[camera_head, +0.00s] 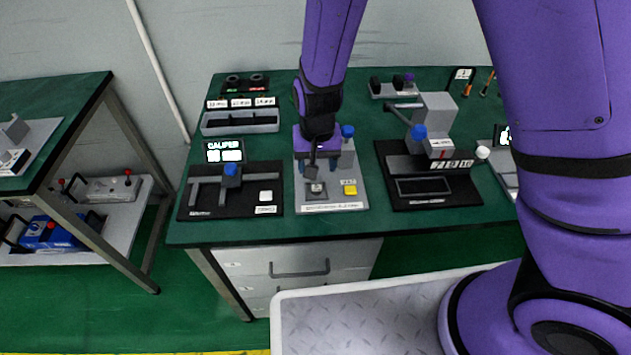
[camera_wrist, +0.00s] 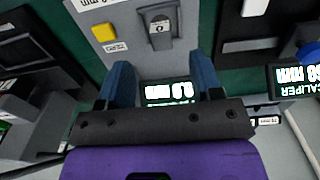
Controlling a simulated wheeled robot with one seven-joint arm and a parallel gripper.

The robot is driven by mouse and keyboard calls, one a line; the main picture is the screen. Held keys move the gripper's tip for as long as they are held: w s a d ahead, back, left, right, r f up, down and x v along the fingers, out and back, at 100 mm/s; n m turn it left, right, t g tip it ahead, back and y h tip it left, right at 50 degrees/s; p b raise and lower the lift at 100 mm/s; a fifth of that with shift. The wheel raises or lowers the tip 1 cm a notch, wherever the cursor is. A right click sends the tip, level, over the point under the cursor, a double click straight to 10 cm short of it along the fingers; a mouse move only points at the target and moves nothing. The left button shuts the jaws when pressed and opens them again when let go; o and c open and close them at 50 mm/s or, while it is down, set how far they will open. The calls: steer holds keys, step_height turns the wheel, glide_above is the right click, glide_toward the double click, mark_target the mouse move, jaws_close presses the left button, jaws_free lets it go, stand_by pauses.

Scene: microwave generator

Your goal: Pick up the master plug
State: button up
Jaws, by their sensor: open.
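My gripper (camera_head: 321,168) hangs low over a grey gauge plate (camera_head: 350,203) in the middle of the bench. In the wrist view my gripper (camera_wrist: 163,76) has its two blue fingers spread, with nothing held between them. A lit readout (camera_wrist: 168,92) shows between the fingers. Just beyond the fingertips, a small grey upright piece (camera_wrist: 160,32) stands on the plate; it also shows in the head view (camera_head: 316,188). No readable label names the master plug, so I cannot tell which piece it is. My wrist hides the back of the plate.
A caliper stand (camera_head: 230,172) with a blue knob is at left. A grey block fixture (camera_head: 437,112) on a black base is at right. A yellow button (camera_head: 350,190) sits on the plate. A grey tray (camera_head: 240,123) and black holders (camera_head: 245,84) stand behind.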

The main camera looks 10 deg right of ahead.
mark_target(316, 184)
steer(key=shift+w+f, duration=0.15)
steer(key=shift+f, duration=1.9)
steer(key=shift+w+f, duration=0.1)
steer(key=shift+f, duration=1.9)
steer(key=shift+c, duration=0.2)
jaws_close()
